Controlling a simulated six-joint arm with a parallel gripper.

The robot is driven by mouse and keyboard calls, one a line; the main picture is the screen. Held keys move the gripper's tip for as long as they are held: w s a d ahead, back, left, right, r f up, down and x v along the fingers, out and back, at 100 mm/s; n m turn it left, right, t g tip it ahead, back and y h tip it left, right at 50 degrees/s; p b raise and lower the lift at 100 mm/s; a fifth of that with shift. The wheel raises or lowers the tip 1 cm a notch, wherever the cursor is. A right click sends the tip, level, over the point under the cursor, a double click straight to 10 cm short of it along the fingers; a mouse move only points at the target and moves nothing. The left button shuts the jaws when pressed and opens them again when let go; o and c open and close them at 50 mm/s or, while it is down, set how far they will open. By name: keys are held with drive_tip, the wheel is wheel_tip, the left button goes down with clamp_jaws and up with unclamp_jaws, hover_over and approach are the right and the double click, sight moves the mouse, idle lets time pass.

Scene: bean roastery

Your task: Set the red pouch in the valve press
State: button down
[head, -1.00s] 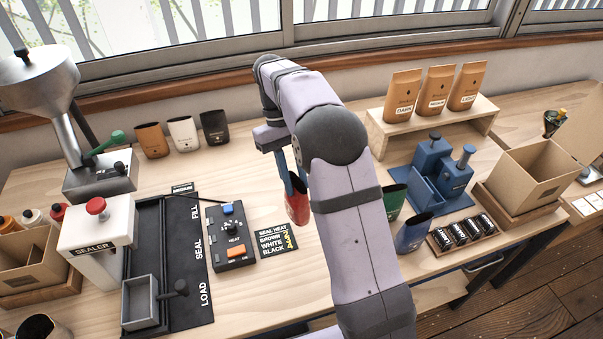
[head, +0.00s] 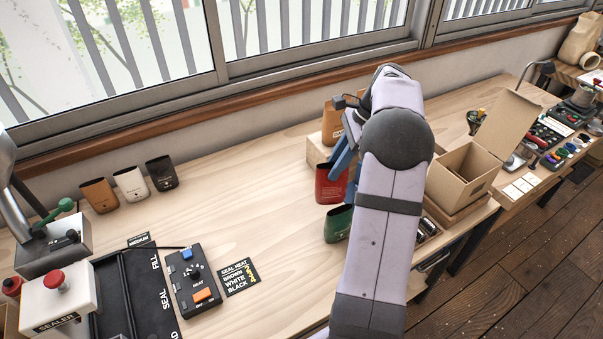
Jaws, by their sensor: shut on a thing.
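The red pouch (head: 330,186) is upright in the head view, just left of my forearm. My gripper (head: 347,172) has blue fingers and is shut on the pouch at its right side, partly hidden by my arm. I cannot tell how high the pouch is above the bench. The valve press is hidden behind my arm in this view.
A green pouch (head: 338,224) stands just in front of the red one. An open cardboard box (head: 464,172) is right of my arm. The bench's middle left is clear (head: 250,190).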

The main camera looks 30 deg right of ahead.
drive_tip(key=s+d+f+m+t+h, duration=0.1)
drive_tip(key=s+d+m+h, duration=0.1)
drive_tip(key=d+m, duration=0.5)
drive_tip(key=s+d+m+t+h, duration=0.1)
drive_tip(key=s+d+m+h, duration=0.15)
drive_tip(key=d+m, duration=0.4)
wheel_tip(320, 180, down, 8)
drive_tip(key=w+d+b, duration=0.2)
drive_tip(key=w+b, duration=0.1)
drive_tip(key=shift+d, duration=0.2)
drive_tip(key=shift+s+f+b, duration=0.1)
drive_tip(key=shift+b, duration=0.4)
drive_tip(key=shift+f+b, duration=1.15)
drive_tip(key=shift+f, duration=1.2)
